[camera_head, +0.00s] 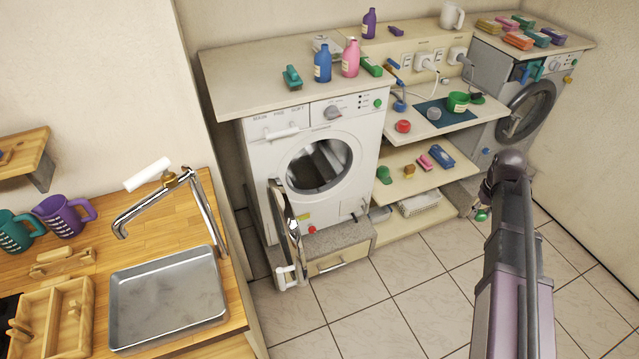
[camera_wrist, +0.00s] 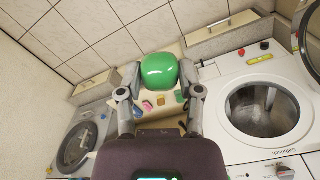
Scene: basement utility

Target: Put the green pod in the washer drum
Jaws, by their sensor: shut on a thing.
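The green pod (camera_wrist: 159,71) is between the two fingertips of my gripper (camera_wrist: 160,80) in the wrist view. My gripper is shut on it. In the head view my gripper (camera_head: 482,208) is at the right, held out over the floor, with only a bit of green showing at its tip. The white washer (camera_head: 258,152) stands left of it, apart from the gripper. Its round door (camera_head: 287,236) hangs open to the front left. The washer drum (camera_head: 319,166) is uncovered and also shows at right in the wrist view (camera_wrist: 262,109).
A shelf unit (camera_head: 408,190) with small items stands right of the washer. A grey machine (camera_head: 490,95) with a shut round door is farther right. Bottles stand on the counter (camera_head: 250,85). A sink (camera_head: 168,297) is at lower left. The tiled floor (camera_head: 385,295) is clear.

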